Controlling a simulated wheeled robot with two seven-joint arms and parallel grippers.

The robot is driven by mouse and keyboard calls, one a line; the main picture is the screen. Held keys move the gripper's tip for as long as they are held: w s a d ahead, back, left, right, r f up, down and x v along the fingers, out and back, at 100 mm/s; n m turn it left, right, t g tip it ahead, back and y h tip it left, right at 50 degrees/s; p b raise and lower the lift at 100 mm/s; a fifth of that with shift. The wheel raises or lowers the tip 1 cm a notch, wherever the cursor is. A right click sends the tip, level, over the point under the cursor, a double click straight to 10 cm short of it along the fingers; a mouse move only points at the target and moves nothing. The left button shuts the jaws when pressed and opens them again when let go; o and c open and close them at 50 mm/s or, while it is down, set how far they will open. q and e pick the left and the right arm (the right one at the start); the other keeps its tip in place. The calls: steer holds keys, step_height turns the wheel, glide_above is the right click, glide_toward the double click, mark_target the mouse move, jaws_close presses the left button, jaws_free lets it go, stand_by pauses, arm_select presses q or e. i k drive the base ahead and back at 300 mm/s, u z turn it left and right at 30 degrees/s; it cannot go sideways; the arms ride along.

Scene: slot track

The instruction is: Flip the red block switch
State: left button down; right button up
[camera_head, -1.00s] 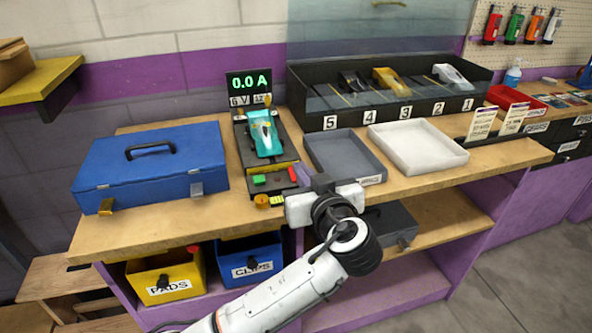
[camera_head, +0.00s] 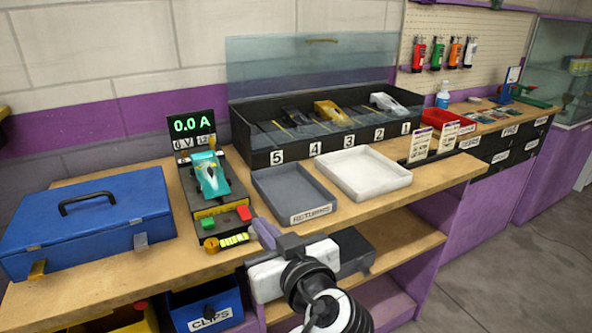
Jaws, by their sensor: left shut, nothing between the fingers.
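The red block switch (camera_head: 244,213) sits at the front right of the dark test stand (camera_head: 186,192), to the right of a green block (camera_head: 208,223). A teal toy car (camera_head: 210,175) rests on the stand. The display (camera_head: 191,124) behind it reads 0.0 A. My left gripper (camera_head: 263,229) is shut and empty, its purplish fingers just right of and in front of the red block, apparently apart from it. The gripper body covers part of the bench's front edge. My right gripper is out of view.
A blue case (camera_head: 85,225) lies to the left of the stand. A grey returns tray (camera_head: 293,190) and a white tray (camera_head: 362,172) lie to the right. A black rack (camera_head: 300,140) with numbered slots stands behind them. A dark box (camera_head: 352,250) is on the shelf below.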

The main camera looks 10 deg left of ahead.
mark_target(244, 213)
steer(key=k, duration=1)
